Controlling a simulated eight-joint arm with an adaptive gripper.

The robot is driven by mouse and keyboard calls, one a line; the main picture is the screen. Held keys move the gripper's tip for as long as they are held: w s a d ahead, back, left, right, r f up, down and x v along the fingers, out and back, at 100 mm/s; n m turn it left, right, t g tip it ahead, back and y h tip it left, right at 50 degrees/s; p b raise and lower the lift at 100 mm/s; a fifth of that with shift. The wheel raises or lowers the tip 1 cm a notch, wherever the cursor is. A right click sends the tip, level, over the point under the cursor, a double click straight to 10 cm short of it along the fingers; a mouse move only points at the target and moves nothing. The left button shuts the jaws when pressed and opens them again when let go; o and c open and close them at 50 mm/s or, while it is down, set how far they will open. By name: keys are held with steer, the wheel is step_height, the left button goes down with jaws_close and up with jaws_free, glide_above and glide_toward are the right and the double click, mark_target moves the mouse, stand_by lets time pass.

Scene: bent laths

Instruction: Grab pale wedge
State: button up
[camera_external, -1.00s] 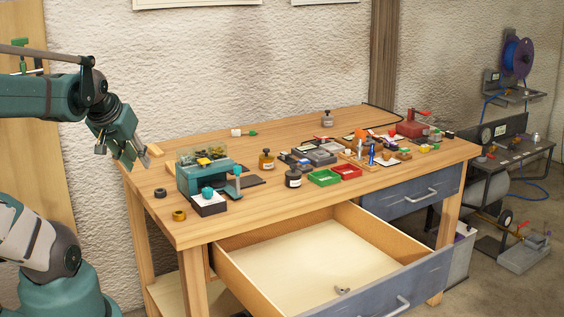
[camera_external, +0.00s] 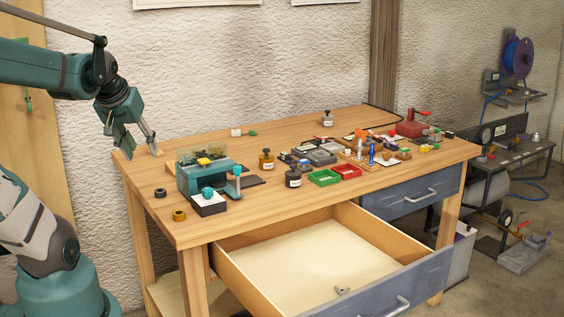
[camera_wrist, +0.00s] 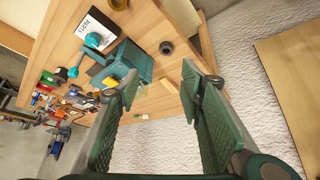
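A small pale wood piece, which looks like the pale wedge (camera_external: 158,152), lies on the workbench top near its far left corner. One finger of my gripper (camera_external: 138,150) partly covers it in the external view. In the wrist view, the pale wedge (camera_wrist: 169,86) shows beyond the gap between my fingertips (camera_wrist: 160,76), nearer the right one. My gripper is open, with nothing between its fingers, and it points down at the bench's left end. I cannot tell its exact height above the wedge.
A teal device (camera_external: 204,178) stands right of the wedge. A dark ring (camera_external: 160,193) and a yellow ring (camera_external: 179,215) lie near the left edge. Jars, trays and small parts crowd the bench's right side. A drawer (camera_external: 310,262) stands open in front.

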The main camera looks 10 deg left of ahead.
steer(key=w+a+r+n+g+p, duration=0.1)
steer(key=w+r+n+g+p, duration=0.15)
steer(key=w, duration=0.55)
steer(key=n+g+p, duration=0.4)
steer(key=n+p, duration=0.2)
steer(key=p, duration=0.4)
glide_above(173, 166)
steer(key=shift+s+f, duration=0.15)
steer(key=shift+f, duration=3)
steer(key=shift+s+f, duration=0.15)
steer(key=shift+f, duration=2.95)
steer(key=shift+f, duration=0.15)
steer(key=shift+f, duration=1.15)
steer(key=shift+f, duration=0.15)
steer(key=shift+w+f, duration=0.15)
steer(key=shift+f, duration=1.1)
steer(key=shift+w+f, duration=0.15)
steer(key=shift+f, duration=1.1)
